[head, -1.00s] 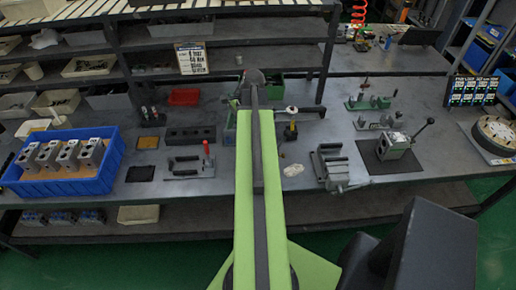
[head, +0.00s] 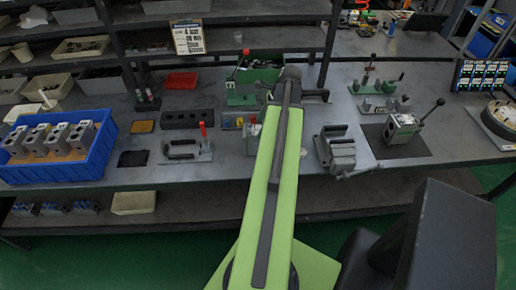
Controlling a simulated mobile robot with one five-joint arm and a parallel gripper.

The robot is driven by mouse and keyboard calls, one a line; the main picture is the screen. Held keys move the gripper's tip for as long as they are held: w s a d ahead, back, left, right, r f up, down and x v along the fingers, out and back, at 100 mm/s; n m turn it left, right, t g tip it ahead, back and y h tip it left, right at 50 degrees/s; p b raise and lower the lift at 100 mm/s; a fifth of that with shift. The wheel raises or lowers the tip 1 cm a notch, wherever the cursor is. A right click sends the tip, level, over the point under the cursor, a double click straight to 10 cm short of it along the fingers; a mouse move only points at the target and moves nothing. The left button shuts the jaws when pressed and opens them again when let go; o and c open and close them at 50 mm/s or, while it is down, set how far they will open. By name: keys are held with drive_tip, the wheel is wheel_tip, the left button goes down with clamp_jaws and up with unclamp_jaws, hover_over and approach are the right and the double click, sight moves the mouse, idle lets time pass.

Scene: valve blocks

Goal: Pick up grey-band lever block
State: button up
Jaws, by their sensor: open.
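A grey lever block (head: 402,127) stands on a dark mat at the right of the bench. Its lever rises to the upper right and ends in a black knob. The band on it is too small to make out. My green arm reaches up the middle of the head view, over the bench, and its dark joint lies left of the block. My gripper is hidden behind the arm, so its jaws do not show. The arm is well apart from the lever block.
A grey vise (head: 338,150) stands between my arm and the mat (head: 425,148). Green clamps (head: 380,103) stand behind. A blue bin (head: 97,165) with grey blocks is at the left. A round disc (head: 500,122) lies far right.

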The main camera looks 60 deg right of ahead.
sight(259, 129)
drive_tip(key=b+x, duration=0.1)
drive_tip(key=x, duration=0.1)
drive_tip(key=shift+f, duration=0.45)
drive_tip(key=shift+w+a+f+b, duration=0.1)
drive_tip(key=shift+f+b, duration=0.1)
drive_tip(key=shift+b, duration=0.1)
drive_tip(key=shift+r, duration=0.1)
drive_tip(key=b+x, duration=0.4)
drive_tip(key=x, duration=0.1)
drive_tip(key=shift+s+b, duration=0.4)
drive_tip(key=shift+w+a+f, duration=0.1)
drive_tip(key=shift+w+f, duration=0.05)
drive_tip(key=shift+f, duration=0.05)
drive_tip(key=shift+r, duration=0.15)
clamp_jaws()
